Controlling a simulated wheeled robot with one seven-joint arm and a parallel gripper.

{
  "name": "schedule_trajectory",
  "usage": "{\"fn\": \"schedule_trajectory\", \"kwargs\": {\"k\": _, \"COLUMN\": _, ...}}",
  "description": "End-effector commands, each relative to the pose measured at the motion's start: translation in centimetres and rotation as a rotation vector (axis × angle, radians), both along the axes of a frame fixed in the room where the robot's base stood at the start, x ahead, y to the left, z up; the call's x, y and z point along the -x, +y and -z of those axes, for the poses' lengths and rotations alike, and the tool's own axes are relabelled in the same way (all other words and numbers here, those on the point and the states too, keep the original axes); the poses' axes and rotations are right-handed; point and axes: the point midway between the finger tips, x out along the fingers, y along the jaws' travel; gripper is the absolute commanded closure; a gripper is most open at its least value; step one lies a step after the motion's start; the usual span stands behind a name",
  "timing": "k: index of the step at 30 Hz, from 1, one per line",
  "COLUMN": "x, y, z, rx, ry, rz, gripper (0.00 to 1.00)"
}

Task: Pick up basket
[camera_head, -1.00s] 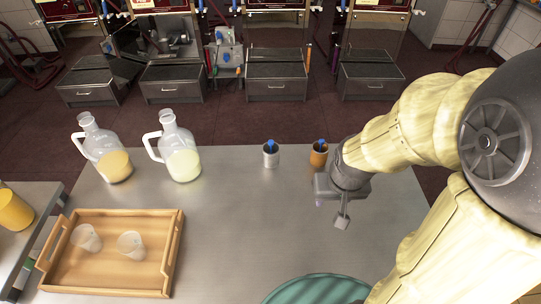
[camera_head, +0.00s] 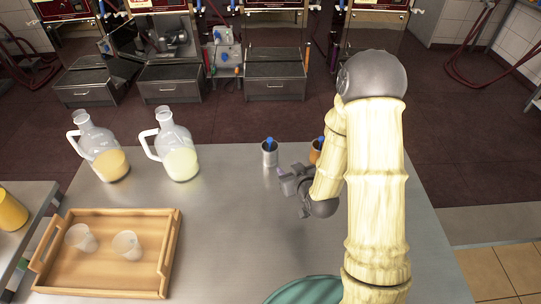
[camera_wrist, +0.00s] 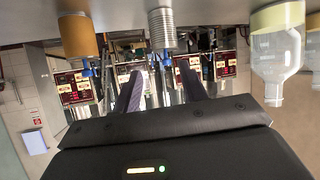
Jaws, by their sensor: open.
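I see no plain basket. Two small cups stand upright near the far edge of the table: a silver cup (camera_head: 269,157) and an orange-brown cup (camera_head: 316,156), each with something blue at the top. My gripper (camera_head: 281,174) is open just in front of the silver cup; my arm partly covers the orange cup. The wrist view is upside down. There, the ribbed silver cup (camera_wrist: 161,30) lies beyond the gap between my two open fingers (camera_wrist: 160,88), and the orange cup (camera_wrist: 77,36) is at the left. I cannot tell whether my gripper touches the silver cup.
A wooden tray (camera_head: 108,285) with two clear cups is at the front left. Two glass jugs (camera_head: 103,152), (camera_head: 177,152) stand at the back left; one shows in the wrist view (camera_wrist: 275,50). A round green object (camera_head: 303,291) is at the front. The table's middle is clear.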

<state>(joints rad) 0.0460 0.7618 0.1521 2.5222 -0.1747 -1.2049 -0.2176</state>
Motion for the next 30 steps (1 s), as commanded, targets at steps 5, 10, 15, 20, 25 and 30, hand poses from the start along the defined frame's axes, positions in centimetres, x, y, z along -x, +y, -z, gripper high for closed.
{"fn": "schedule_trajectory", "kwargs": {"k": 5, "x": -0.2, "y": 1.2, "z": 1.7, "rx": -0.079, "ry": -0.166, "rz": -0.006, "gripper": 0.58}}
{"fn": "schedule_trajectory", "kwargs": {"k": 10, "x": 0.5, "y": 1.4, "z": 2.2, "rx": -0.155, "ry": -0.325, "rz": 0.022, "gripper": 0.58}}
{"fn": "schedule_trajectory", "kwargs": {"k": 15, "x": 1.2, "y": 1.3, "z": 2.1, "rx": -0.198, "ry": -0.42, "rz": 0.053, "gripper": 0.58}}
{"fn": "schedule_trajectory", "kwargs": {"k": 20, "x": 1.3, "y": 1.2, "z": 1.9, "rx": -0.205, "ry": -0.441, "rz": 0.058, "gripper": 0.58}}
{"fn": "schedule_trajectory", "kwargs": {"k": 25, "x": 1.2, "y": 1.2, "z": 1.9, "rx": -0.205, "ry": -0.44, "rz": 0.058, "gripper": 0.58}}
{"fn": "schedule_trajectory", "kwargs": {"k": 30, "x": 0.4, "y": 1.4, "z": 1.7, "rx": -0.205, "ry": -0.442, "rz": 0.058, "gripper": 0.58}}
